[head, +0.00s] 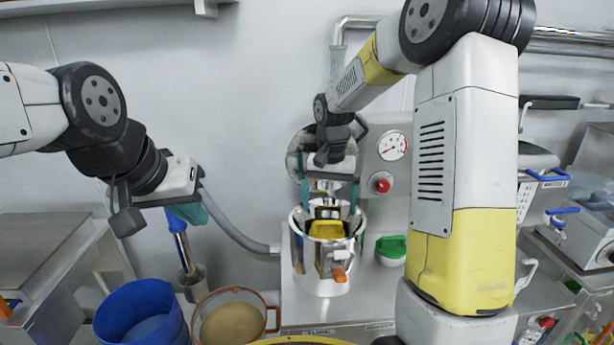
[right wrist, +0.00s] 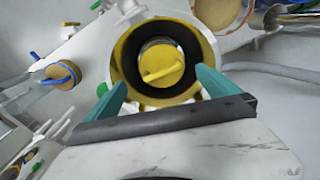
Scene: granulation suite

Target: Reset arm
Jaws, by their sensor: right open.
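My right gripper (head: 329,200) hangs over an open metal vessel (head: 298,262) in the head view. Its teal fingers are apart, with no object seen gripped between them. In the right wrist view my right gripper (right wrist: 160,78) has its fingertips at either side of the vessel's near rim. Inside the vessel (right wrist: 122,62) is a round yellow part with a bar handle (right wrist: 165,70). My left gripper (head: 188,212) is at the left, above a blue-handled metal tool (head: 180,240). Only part of its teal fingers shows, so its opening and any contact with the tool are unclear.
A panel with a gauge (head: 392,146) and red button (head: 381,184) is behind the vessel. A green-lidded container (head: 390,250) is right of it. A grey hose (head: 228,230) runs behind.

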